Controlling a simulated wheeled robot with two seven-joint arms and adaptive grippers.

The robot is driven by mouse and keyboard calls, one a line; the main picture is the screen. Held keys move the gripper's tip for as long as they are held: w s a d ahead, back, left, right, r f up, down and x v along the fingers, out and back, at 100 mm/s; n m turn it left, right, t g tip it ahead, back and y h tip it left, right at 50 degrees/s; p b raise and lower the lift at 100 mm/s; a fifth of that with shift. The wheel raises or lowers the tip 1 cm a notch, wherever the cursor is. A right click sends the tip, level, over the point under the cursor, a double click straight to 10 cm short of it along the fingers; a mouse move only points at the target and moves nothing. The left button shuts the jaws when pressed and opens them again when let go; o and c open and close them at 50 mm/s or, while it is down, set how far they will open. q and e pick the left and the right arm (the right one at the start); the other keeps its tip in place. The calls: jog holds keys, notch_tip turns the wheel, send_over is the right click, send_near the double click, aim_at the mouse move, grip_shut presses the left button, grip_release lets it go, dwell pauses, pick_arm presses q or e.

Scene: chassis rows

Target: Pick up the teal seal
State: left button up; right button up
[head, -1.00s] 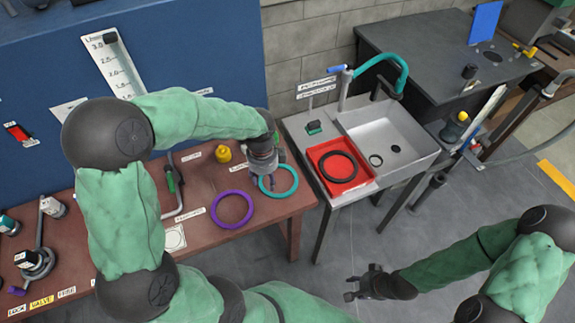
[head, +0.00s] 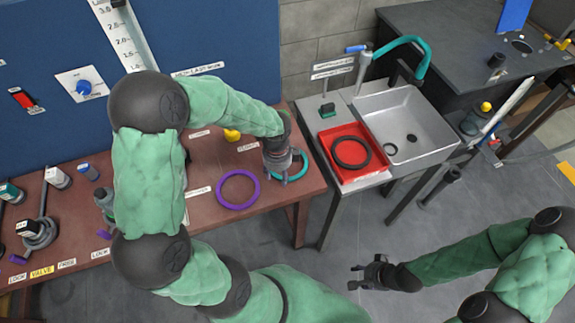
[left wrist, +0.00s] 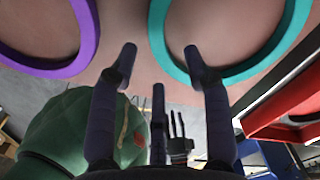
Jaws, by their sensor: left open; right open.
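The teal seal (head: 306,166) is a flat ring lying on the right end of the brown bench, partly hidden by my left gripper in the head view. My left gripper (head: 284,181) is open, empty and pointing down at the seal's left side. In the left wrist view the seal (left wrist: 245,71) is at the upper right. My left gripper (left wrist: 160,52) has its fingertips apart there, with the seal's left band appearing between them; the height gap is unclear. My right gripper (head: 357,277) is open and empty above the floor, away from the bench.
A purple ring (head: 219,190) lies left of the teal seal. A yellow object (head: 232,135) is behind it. Right of the bench, a red tray (head: 331,149) holding a black ring (head: 337,158) stands next to a sink (head: 425,125). A narrow gap separates bench and sink stand.

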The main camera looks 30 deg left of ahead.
pick_arm(q)
jog(key=shift+f, duration=0.65)
jog(key=shift+c, duration=0.3)
grip_shut()
jog(key=shift+r, duration=0.15)
